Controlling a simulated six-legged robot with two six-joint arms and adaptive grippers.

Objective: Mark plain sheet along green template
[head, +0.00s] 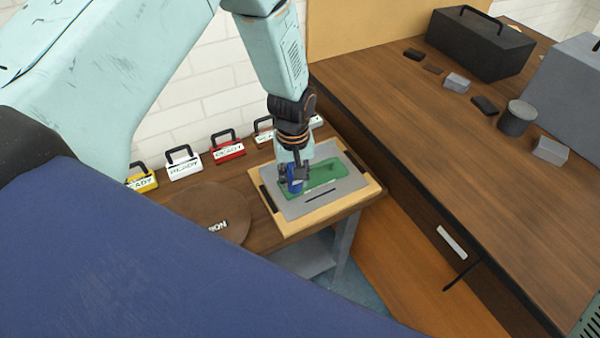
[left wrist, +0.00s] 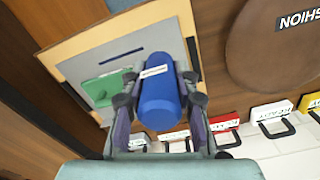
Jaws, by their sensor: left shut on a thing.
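A grey plain sheet (head: 349,183) lies on a light wooden board on the small table, with dark strips at its edges. The green template (head: 330,174) lies on the sheet; it also shows in the left wrist view (left wrist: 95,92). My left gripper (head: 294,180) is shut on a blue cylindrical marker (left wrist: 160,98) with a white label, held over the template's left end in the head view. The marker also shows in the head view (head: 295,188). Its tip is hidden, so contact with the sheet cannot be told. A short dark line (head: 321,194) shows on the sheet beside the template.
The light wooden board (head: 288,229) sits near the table's right end. A round brown disc (head: 205,213) lies to its left. Tagged boxes, including a red one (head: 228,150), line the wall side. A brown workbench (head: 400,115) with a black toolbox (head: 480,45) stands at right.

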